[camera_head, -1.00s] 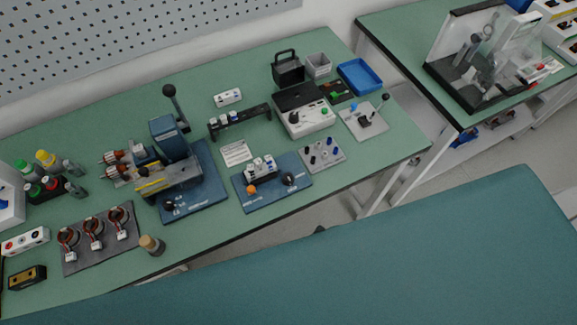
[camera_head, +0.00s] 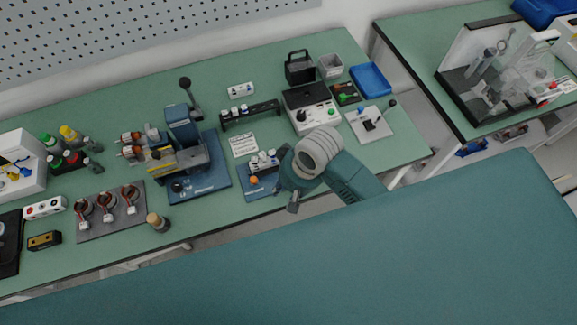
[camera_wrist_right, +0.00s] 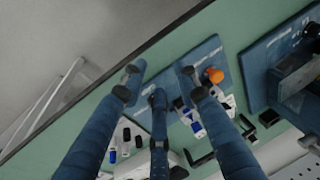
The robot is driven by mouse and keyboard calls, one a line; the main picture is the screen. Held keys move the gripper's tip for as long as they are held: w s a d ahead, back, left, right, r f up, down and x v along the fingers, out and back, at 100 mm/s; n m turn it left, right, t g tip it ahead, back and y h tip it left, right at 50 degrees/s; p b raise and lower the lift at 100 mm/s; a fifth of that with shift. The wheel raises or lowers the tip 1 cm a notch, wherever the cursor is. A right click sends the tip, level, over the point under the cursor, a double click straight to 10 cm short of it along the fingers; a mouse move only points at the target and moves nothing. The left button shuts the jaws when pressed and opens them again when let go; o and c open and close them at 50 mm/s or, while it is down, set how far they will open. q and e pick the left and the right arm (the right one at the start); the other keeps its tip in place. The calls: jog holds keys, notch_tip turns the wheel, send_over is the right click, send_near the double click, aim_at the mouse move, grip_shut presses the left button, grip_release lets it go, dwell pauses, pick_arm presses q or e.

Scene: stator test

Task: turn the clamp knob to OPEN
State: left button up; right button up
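A small blue fixture plate (camera_head: 253,190) carries white-labelled parts (camera_head: 263,160) and an orange ball knob (camera_head: 254,180). My right gripper (camera_head: 290,195) is over its right part and hides the plate's black knob in the head view. In the right wrist view, my right gripper (camera_wrist_right: 160,85) has its fingers spread apart with nothing between them. The plate (camera_wrist_right: 206,52) and orange ball (camera_wrist_right: 214,75) lie beyond the right finger. A dark shape (camera_wrist_right: 179,103) between fingers may be the black knob; contact cannot be told. No OPEN marking is readable. My left gripper is out of view.
A larger blue plate (camera_head: 215,180) with a lever press stands to the left. A black rack (camera_head: 250,115) and a white control box (camera_head: 315,118) stand behind. A white base with a joystick (camera_head: 370,125) is to the right. The table's front edge is close.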

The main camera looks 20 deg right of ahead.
jog(key=w+d+r+m+g+h+p, duration=0.1)
jog(key=w+d+r+m+g+h, duration=0.2)
jog(key=w+r, duration=0.45)
jog(key=shift+m+t+y, duration=0.4)
jog(key=shift+t, duration=0.2)
jog(key=f, duration=0.3)
jog(key=f+p, duration=0.1)
jog(key=f, duration=0.2)
jog(key=s+f+p, duration=0.1)
jog(key=f, duration=0.2)
jog(key=shift+a+f, duration=0.1)
jog(key=shift+f, duration=0.25)
jog(key=shift+c, duration=0.5)
grip_shut()
